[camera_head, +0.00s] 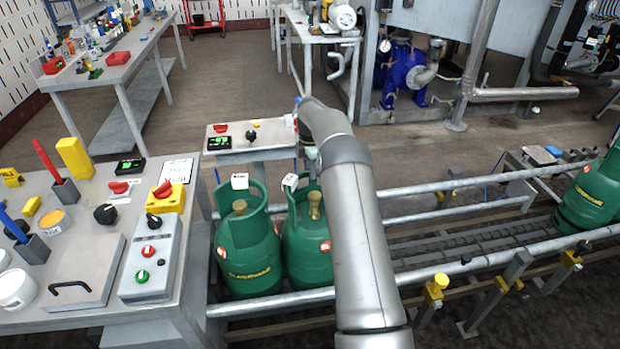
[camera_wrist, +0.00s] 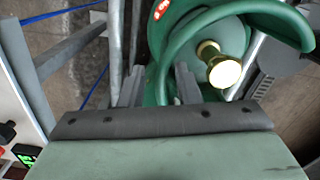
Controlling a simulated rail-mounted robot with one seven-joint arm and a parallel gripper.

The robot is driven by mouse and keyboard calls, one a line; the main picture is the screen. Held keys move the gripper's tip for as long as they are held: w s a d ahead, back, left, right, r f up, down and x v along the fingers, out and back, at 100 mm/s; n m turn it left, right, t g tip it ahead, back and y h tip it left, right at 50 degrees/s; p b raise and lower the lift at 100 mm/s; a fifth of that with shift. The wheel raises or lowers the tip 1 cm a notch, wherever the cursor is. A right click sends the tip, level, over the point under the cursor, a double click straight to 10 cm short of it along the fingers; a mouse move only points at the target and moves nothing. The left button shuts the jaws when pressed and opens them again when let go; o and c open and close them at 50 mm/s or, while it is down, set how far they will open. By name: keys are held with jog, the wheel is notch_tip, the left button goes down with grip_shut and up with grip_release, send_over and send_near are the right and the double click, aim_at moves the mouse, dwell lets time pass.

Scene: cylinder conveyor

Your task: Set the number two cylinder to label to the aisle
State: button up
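Two green gas cylinders stand upright side by side at the conveyor's left end: a left one (camera_head: 248,248) and a right one (camera_head: 305,245), each with a brass valve and a white tag at its collar. The tag markings are too small to read. A third green cylinder (camera_head: 592,195) stands at the right edge. My arm hides part of the right one of the pair. In the wrist view, my gripper (camera_wrist: 158,92) has its fingers apart at a green cylinder's collar (camera_wrist: 178,45), left of its brass valve. Contact with the collar is unclear.
The conveyor (camera_head: 440,242) has metal rails (camera_head: 450,184) along both sides. A workbench (camera_head: 75,225) with a control box (camera_head: 150,260) stands at left, and a small panel table (camera_head: 270,140) behind the pair. Open floor (camera_head: 225,85) lies beyond.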

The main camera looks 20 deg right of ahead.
jog(key=shift+f, duration=2.15)
grip_shut()
